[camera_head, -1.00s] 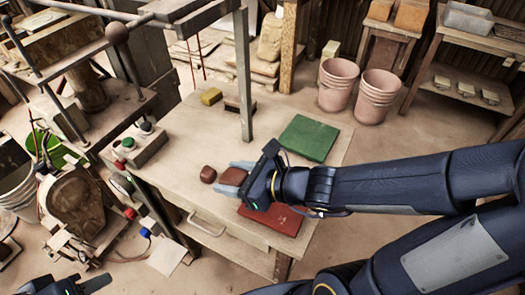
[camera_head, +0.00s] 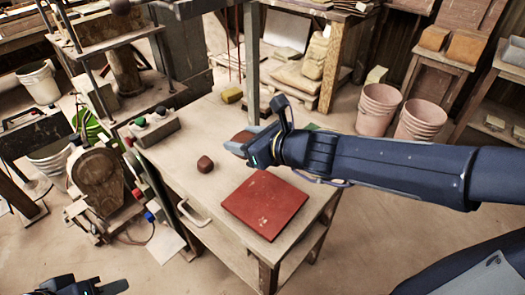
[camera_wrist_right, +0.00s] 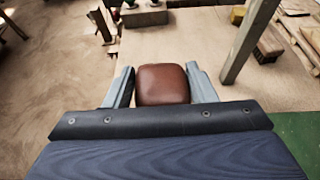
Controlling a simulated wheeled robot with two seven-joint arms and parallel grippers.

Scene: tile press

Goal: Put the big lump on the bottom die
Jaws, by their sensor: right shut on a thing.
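The big lump (camera_head: 243,136) is a reddish-brown rounded block between the fingers of my right gripper (camera_head: 248,143), above the work table. In the right wrist view the lump (camera_wrist_right: 162,84) sits between the two grey fingers (camera_wrist_right: 161,88), which are shut on it. A smaller brown lump (camera_head: 205,164) lies on the table to the left. The press (camera_head: 125,75) stands at the upper left; I cannot tell its bottom die clearly. My left gripper (camera_head: 98,288) shows only in part at the bottom left edge, and its opening is unclear.
A red square slab (camera_head: 265,204) lies on the table (camera_head: 212,190) at the front; a green slab is mostly hidden behind my right arm. A box with buttons (camera_head: 153,128) stands at the table's left edge. A metal post (camera_head: 251,60) rises at the back. A yellow block (camera_head: 232,95) lies near it.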

